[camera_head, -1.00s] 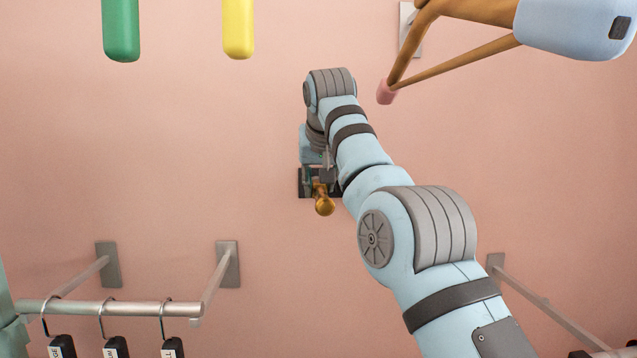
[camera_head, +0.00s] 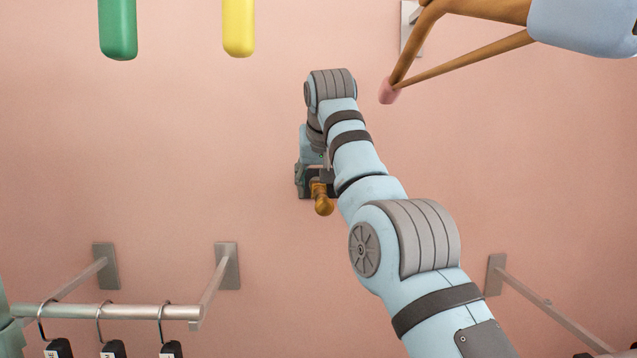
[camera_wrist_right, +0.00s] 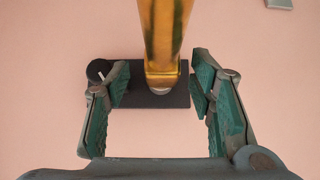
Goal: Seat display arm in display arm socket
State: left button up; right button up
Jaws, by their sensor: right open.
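The display arm (camera_head: 323,204) is a golden-brown rod with a rounded end, seen near the middle of the head view. In the right wrist view the display arm (camera_wrist_right: 165,40) comes down from the top edge, and its lower end overlaps the dark display arm socket (camera_wrist_right: 140,98) on the pink wall. I cannot tell how deep it sits. My right gripper (camera_wrist_right: 160,90) is open, its green-padded fingers on either side of the rod's end with gaps between. In the head view my right gripper (camera_head: 318,176) is partly hidden by my arm.
A metal rail (camera_head: 110,311) with several hanging black tags stands at lower left. Another wall bracket (camera_head: 495,274) is at lower right. A wooden hanger-like frame (camera_head: 460,66) is at upper right. Green (camera_head: 117,28) and yellow (camera_head: 238,28) bars hang at upper left.

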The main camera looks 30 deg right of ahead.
jog(key=v, duration=1.2)
jog(key=shift+s+a, duration=0.15)
jog(key=shift+s, duration=0.05)
jog(key=shift+w+f, duration=0.15)
jog(key=shift+w, duration=0.15)
